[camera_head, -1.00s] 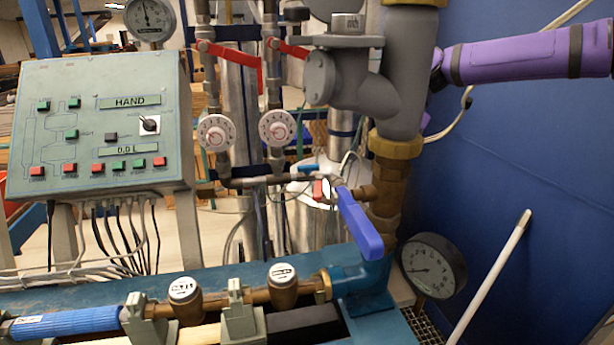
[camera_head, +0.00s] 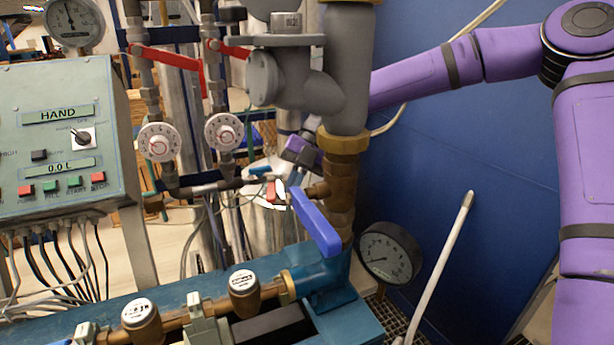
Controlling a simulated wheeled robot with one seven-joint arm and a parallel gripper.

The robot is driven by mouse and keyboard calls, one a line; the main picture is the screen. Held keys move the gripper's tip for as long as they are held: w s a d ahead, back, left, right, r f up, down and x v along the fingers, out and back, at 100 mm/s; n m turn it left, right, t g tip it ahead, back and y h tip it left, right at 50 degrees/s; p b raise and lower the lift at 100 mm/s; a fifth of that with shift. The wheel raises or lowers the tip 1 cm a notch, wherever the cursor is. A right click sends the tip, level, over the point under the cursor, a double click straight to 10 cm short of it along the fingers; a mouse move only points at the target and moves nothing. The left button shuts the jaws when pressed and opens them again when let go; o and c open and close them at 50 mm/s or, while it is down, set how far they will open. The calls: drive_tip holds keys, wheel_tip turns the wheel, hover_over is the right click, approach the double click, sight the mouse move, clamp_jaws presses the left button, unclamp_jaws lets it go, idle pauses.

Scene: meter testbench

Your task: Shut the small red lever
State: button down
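A small red lever (camera_head: 271,190) shows low in the middle, on the thin pipework beside a small blue handle (camera_head: 260,171). Its exact angle is hard to tell at this size. My purple arm passes behind the thick grey pipe, and its end shows again left of the brass pipe. My gripper (camera_head: 282,190) is a small, partly hidden pale and dark shape just right of the red lever. It looks close to the lever, but I cannot tell whether it touches. Its finger opening is not clear.
Two longer red levers (camera_head: 166,57) (camera_head: 231,49) sit higher on the vertical pipes, above two white dials (camera_head: 159,142) (camera_head: 223,131). A large blue lever (camera_head: 316,222) slants in front of the brass pipe (camera_head: 341,190). The control box (camera_head: 60,130) stands left. A gauge (camera_head: 388,253) is lower right.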

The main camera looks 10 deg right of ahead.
drive_tip(key=shift+a, duration=0.6)
